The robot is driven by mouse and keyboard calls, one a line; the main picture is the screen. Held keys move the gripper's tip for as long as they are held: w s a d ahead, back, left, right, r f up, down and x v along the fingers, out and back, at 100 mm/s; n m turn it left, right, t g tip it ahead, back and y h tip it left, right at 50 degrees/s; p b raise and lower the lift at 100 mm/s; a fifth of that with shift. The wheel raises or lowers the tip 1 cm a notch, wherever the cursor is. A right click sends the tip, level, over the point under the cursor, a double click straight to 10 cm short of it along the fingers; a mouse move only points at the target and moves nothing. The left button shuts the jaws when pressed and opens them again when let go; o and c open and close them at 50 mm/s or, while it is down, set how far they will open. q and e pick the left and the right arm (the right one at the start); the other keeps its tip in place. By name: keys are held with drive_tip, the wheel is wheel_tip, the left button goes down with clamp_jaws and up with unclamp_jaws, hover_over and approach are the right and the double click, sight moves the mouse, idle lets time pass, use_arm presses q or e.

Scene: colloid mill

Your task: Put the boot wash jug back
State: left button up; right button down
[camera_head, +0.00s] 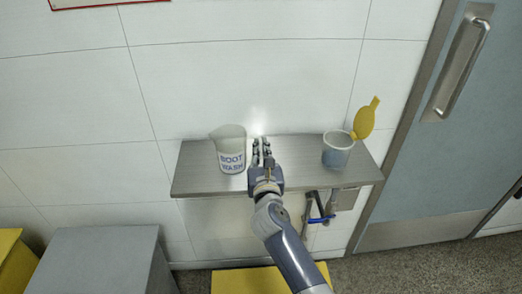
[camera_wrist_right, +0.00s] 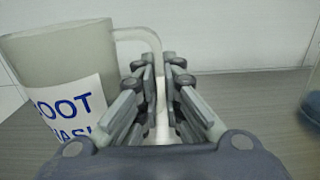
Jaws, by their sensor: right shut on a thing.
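The boot wash jug (camera_head: 231,160) is a translucent grey-white jug with a white label and blue "BOOT WASH" letters. It is upright at the left part of a grey metal wall shelf (camera_head: 300,180) and seems to rest on it. My right gripper (camera_head: 262,148) is at the jug's right side. In the right wrist view the jug (camera_wrist_right: 60,65) is at the left, and its handle (camera_wrist_right: 150,40) runs down between the fingers of my right gripper (camera_wrist_right: 163,75), which is shut on it. The fingers hide the lower handle. My left gripper is not in view.
A clear tub with bluish contents (camera_head: 336,155) and a yellow brush-like thing (camera_head: 365,118) are at the shelf's right end. A blue-handled valve (camera_head: 320,219) hangs below. A grey box (camera_head: 95,262) stands lower left, a door (camera_head: 445,150) right. The shelf's middle is clear.

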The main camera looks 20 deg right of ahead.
drive_tip(key=shift+f, duration=0.1)
drive_tip(key=c, duration=1.8)
unclamp_jaws()
drive_tip(key=shift+o, duration=0.2)
drive_tip(key=shift+s, duration=0.15)
drive_tip(key=s+a+b, duration=0.1)
drive_tip(key=s+a, duration=0.1)
drive_tip(key=s, duration=0.9)
drive_tip(key=shift+s+a+b, duration=0.2)
drive_tip(key=shift+s+b, duration=0.1)
drive_tip(key=shift+b, duration=0.1)
drive_tip(key=shift+r, duration=0.25)
